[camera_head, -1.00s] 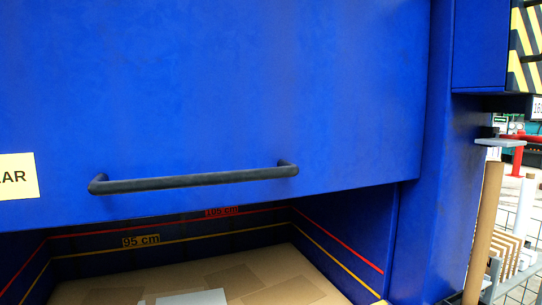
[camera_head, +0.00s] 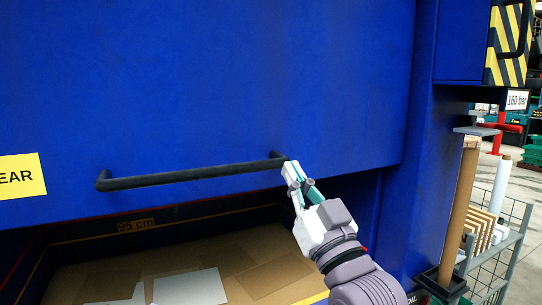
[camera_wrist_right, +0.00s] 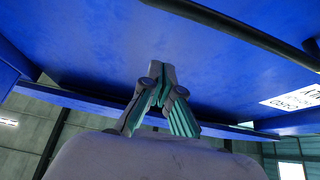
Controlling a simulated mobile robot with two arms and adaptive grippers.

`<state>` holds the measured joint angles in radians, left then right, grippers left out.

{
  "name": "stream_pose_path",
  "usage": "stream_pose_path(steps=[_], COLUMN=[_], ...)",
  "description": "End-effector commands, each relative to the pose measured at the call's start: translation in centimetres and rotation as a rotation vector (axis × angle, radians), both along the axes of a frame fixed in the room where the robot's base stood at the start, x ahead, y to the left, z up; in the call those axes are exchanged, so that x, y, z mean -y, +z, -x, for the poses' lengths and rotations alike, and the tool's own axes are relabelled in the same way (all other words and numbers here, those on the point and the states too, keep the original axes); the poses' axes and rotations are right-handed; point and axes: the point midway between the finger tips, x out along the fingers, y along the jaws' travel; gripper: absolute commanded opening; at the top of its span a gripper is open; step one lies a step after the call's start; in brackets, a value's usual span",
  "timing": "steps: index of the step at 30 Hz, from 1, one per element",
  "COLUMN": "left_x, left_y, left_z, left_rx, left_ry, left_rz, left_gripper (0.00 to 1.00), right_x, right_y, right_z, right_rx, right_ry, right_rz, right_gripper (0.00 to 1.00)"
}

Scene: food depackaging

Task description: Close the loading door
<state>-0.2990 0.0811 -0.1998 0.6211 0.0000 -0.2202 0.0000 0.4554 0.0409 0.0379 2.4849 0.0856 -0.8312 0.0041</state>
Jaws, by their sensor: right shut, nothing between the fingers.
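The blue loading door (camera_head: 200,80) fills the upper part of the head view. Its lower edge hangs above the open chamber, so the door is partly open. A black bar handle (camera_head: 190,175) runs along its lower part. My right gripper (camera_head: 290,167) is shut and empty at the right end of the handle; whether it touches the handle or door is unclear. In the right wrist view its closed fingertips (camera_wrist_right: 158,72) point up before the blue door (camera_wrist_right: 200,70), with the dark handle (camera_wrist_right: 240,30) at upper right. My left gripper is not in view.
Flattened cardboard (camera_head: 255,262) and white sheets (camera_head: 190,287) lie in the chamber under the door. A blue frame post (camera_head: 405,200) stands right of the opening. Farther right is a wire rack (camera_head: 497,240) with cardboard pieces. A yellow sign (camera_head: 20,176) is on the door.

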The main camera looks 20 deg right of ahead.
Motion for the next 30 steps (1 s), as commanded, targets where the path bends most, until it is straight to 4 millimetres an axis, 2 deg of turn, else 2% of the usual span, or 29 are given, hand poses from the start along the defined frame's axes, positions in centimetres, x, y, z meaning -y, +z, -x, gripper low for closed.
stream_pose_path(steps=[1,3,13,14,15,16,21,30], left_x=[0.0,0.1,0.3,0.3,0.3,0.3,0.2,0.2], left_y=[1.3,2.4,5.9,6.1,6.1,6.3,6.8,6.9], left_z=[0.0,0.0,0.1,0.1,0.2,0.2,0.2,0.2], left_rx=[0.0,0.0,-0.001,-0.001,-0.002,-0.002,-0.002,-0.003], left_ry=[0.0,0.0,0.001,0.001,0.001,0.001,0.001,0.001], left_rz=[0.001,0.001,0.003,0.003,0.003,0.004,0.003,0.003], left_gripper=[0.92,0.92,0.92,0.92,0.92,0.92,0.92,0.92], right_x=[0.0,-0.1,-0.3,-0.3,-0.3,-0.3,-0.3,-0.3], right_y=[0.9,1.6,5.1,5.1,3.5,3.0,1.2,0.5], right_z=[-0.7,-1.8,-7.9,-8.3,-8.3,-8.4,-8.6,-8.7], right_rx=[-0.006,-0.007,-0.007,-0.008,-0.015,-0.014,-0.008,-0.005], right_ry=[0.001,0.0,0.0,0.0,0.0,0.0,0.001,0.0], right_rz=[-0.001,0.0,0.0,0.0,0.001,0.0,0.001,0.002], right_gripper=[0.0,0.0,0.0,0.0,0.0,0.0,0.0,0.0])
